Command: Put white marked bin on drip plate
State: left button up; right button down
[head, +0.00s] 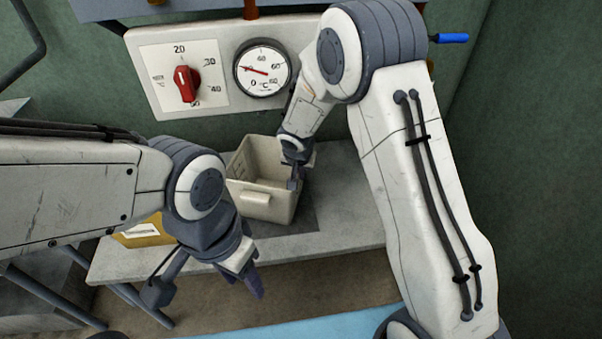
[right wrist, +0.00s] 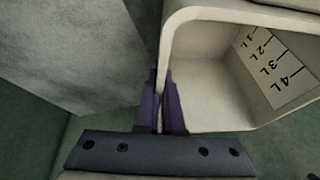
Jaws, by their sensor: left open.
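The white marked bin (head: 268,205) is an open cream box with a front handle; it appears upright on or just over the dark drip plate (head: 308,218) on the counter. The contact under it is hidden. The right wrist view shows its inside with litre marks (right wrist: 272,65). My right gripper (head: 293,172) is at the bin's right rim. In the right wrist view its purple fingers (right wrist: 163,105) straddle the bin's wall, closed on it. My left gripper (head: 246,279) is open and empty, in front of the counter and left of the bin.
A yellow bin (head: 145,233) with a white label stands on the grey counter (head: 345,215), partly behind my left arm. A wall panel with a red knob (head: 186,83) and a round dial (head: 262,69) is behind. The counter's right end is clear.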

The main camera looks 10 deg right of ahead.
jog(key=shift+r, duration=0.1)
jog(key=shift+f+b, duration=0.25)
jog(key=shift+b, duration=0.1)
jog(key=c, duration=1.1)
grip_release()
jog(key=shift+o, duration=0.2)
jog(key=shift+r, duration=0.1)
